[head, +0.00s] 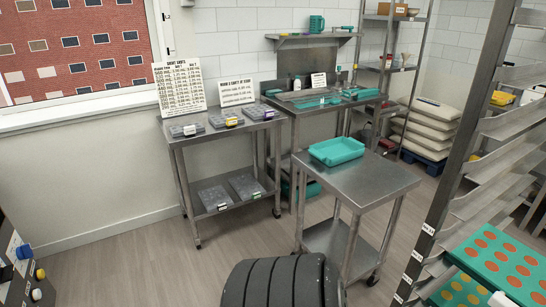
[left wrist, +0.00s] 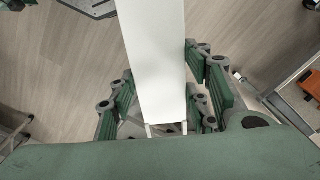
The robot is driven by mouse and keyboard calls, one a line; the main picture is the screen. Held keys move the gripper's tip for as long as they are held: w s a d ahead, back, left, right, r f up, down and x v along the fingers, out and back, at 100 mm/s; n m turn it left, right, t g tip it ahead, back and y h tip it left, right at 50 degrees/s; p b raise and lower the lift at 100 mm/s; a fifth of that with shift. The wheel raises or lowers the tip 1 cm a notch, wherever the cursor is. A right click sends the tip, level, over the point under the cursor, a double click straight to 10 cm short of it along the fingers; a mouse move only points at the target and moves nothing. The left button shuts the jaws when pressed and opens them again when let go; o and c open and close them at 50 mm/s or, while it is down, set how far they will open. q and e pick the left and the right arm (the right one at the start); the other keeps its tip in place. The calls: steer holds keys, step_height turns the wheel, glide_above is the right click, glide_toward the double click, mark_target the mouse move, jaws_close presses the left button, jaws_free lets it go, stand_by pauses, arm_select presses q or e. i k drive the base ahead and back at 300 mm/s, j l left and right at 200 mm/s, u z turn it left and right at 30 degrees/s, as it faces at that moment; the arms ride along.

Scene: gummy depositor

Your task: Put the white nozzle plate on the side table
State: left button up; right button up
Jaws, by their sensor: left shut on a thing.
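The white nozzle plate (left wrist: 153,55) shows in the left wrist view as a long, plain white bar running up out of the top edge. My left gripper (left wrist: 160,100) has its green-padded fingers on both sides of the plate's near end and is shut on it. In the head view, neither gripper can be made out. A small steel table (head: 370,182) on castors stands right of centre there, with a teal tray (head: 337,151) on its far left part. Its near and right top is bare. I cannot tell whether this is the side table.
A steel table (head: 222,133) with lidded boxes and signs stands against the wall, beside a bench (head: 310,103) with teal tools. A tall rack (head: 455,165) with teal trays of orange discs (head: 495,260) fills the right. Open floor (head: 140,265) lies at left.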

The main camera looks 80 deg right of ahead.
mark_target(372, 179)
steer(key=i+l+u, duration=0.2)
steer(key=u, duration=0.25)
steer(key=i+l+u, duration=0.15)
steer(key=l+u, duration=0.7)
steer(key=k+l+u, duration=0.1)
steer(key=l+u, duration=0.3)
steer(key=k+l+u, duration=0.15)
steer(key=l+u, duration=0.25)
steer(key=k+l+u, duration=0.2)
steer(key=l+u, duration=0.25)
steer(key=k+l+u, duration=0.25)
steer(key=u, duration=0.15)
steer(key=k+l+u, duration=0.25)
steer(key=u, duration=0.15)
